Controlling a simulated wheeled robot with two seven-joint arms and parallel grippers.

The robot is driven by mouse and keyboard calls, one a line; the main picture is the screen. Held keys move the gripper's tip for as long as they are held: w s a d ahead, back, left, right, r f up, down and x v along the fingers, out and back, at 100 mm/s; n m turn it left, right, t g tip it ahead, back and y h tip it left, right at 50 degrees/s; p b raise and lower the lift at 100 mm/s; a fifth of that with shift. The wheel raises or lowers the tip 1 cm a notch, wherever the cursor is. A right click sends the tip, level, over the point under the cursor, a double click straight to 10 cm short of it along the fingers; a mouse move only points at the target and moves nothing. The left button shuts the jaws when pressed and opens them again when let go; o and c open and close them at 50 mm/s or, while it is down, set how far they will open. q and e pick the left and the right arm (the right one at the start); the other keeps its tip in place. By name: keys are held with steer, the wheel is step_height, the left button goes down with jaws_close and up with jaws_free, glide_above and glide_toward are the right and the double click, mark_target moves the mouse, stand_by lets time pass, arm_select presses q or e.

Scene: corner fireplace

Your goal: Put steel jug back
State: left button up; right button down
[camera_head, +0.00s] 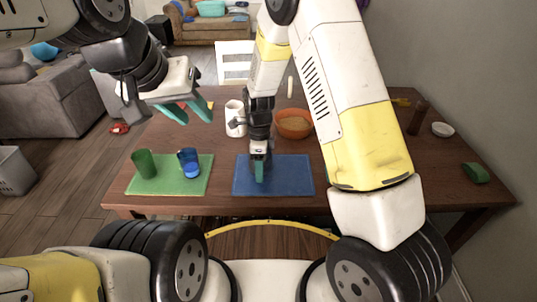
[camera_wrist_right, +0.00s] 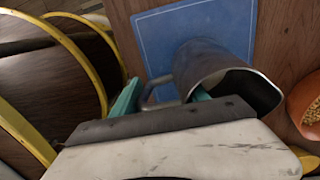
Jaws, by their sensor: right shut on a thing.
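The steel jug (camera_wrist_right: 212,68) shows in the right wrist view, its dark open mouth toward the lower right of the picture. My right gripper (camera_head: 259,172) is shut on the jug by its handle (camera_wrist_right: 157,92), with teal fingers on either side. The jug is over the blue mat (camera_wrist_right: 165,40); I cannot tell whether it touches it. In the head view the mat (camera_head: 300,182) is plain, but the gripper and arm mostly hide the jug. My left gripper (camera_head: 186,112) is open and empty, above the table's left back part.
A green mat (camera_head: 172,186) holds a green cup (camera_head: 144,164) and a blue glass (camera_head: 189,163). A brown bottle (camera_head: 417,118), white dish (camera_head: 442,129) and green item (camera_head: 475,173) are at right.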

steer(key=w+d, duration=0.2)
steer(key=shift+d+f, duration=0.15)
steer(key=shift+d, duration=0.2)
steer(key=shift+f, duration=1.7)
steer(key=shift+f, duration=0.1)
steer(key=c, duration=0.6)
jaws_free()
steer(key=shift+f, duration=0.1)
